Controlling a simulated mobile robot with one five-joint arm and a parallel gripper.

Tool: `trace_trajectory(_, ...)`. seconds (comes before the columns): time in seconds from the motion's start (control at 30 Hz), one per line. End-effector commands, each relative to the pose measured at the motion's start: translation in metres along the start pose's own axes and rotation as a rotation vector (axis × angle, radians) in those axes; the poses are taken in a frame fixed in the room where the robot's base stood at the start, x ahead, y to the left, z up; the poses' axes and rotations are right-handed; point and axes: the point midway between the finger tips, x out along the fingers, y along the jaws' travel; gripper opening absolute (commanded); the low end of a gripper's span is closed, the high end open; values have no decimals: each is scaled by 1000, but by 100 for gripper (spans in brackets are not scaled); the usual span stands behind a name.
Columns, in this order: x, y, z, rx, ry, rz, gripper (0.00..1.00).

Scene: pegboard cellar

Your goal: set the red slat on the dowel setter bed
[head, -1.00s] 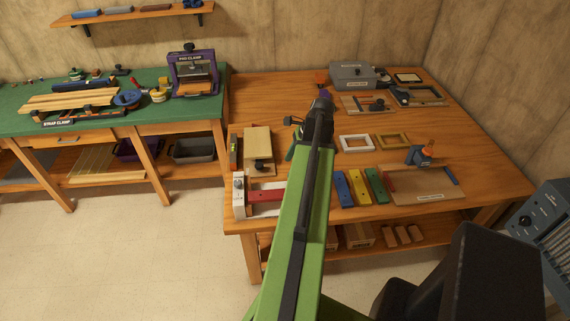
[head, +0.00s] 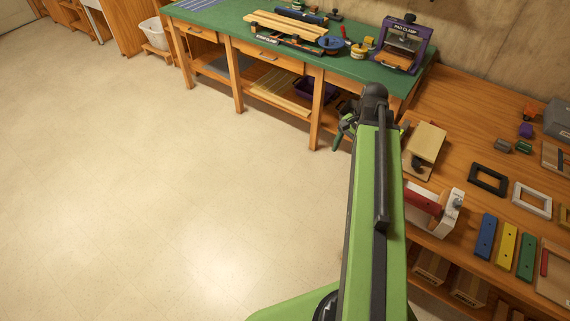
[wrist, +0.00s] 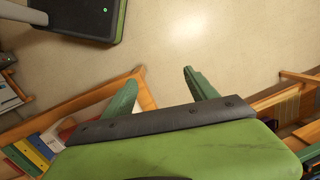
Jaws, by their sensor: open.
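The red slat (head: 421,198) lies in a white-ended fixture (head: 450,214) at the left edge of the wooden table in the head view. My arm covers the left end of both. I cannot read a label on this fixture, so I cannot tell whether it is the dowel setter. My gripper (head: 342,130) is beyond the slat, to its upper left, near the gap between the two benches.
Blue (head: 486,236), yellow (head: 507,243) and green (head: 527,257) slats lie right of the fixture. The green bench (head: 225,14) holds a pad clamp (head: 403,46). Open floor (head: 170,200) fills the left.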

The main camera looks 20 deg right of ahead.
Motion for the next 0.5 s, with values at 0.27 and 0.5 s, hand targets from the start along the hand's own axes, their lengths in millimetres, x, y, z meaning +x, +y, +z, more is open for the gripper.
trace_trajectory(0.27, 39, -121, 167, -878, 44, 139, 67)
trace_trajectory(0.5, 48, -142, 212, -1116, 55, 175, 67)
